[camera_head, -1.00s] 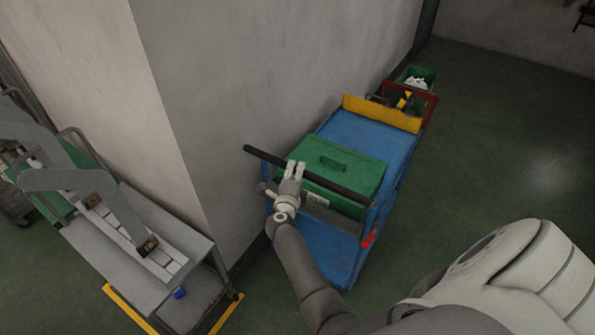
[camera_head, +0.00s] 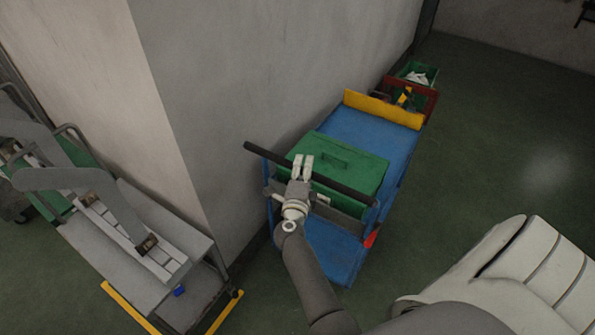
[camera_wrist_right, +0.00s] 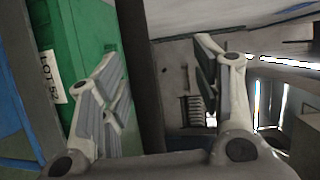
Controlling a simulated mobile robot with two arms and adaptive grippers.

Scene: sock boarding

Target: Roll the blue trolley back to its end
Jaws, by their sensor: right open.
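The blue trolley (camera_head: 365,135) stands beside the grey wall in the middle of the head view. Its dark handle bar (camera_head: 345,189) crosses the near end, above a large green box (camera_head: 362,172) on the deck. My right gripper (camera_head: 302,160) is at the bar, left of its middle, with its fingers reaching over it. In the right wrist view the gripper (camera_wrist_right: 165,75) is open, and the bar (camera_wrist_right: 138,75) shows between its fingers. I cannot tell how deep the bar sits between them. The green box (camera_wrist_right: 85,55) with a white lot label is left of it. My left gripper is not in view.
A yellow board (camera_head: 382,109) stands at the trolley's far end, with a red crate (camera_head: 428,108) and a green bin beyond. A grey cart (camera_head: 130,255) stands left of the wall corner, by yellow floor tape (camera_head: 130,308). Floor right of the trolley is clear.

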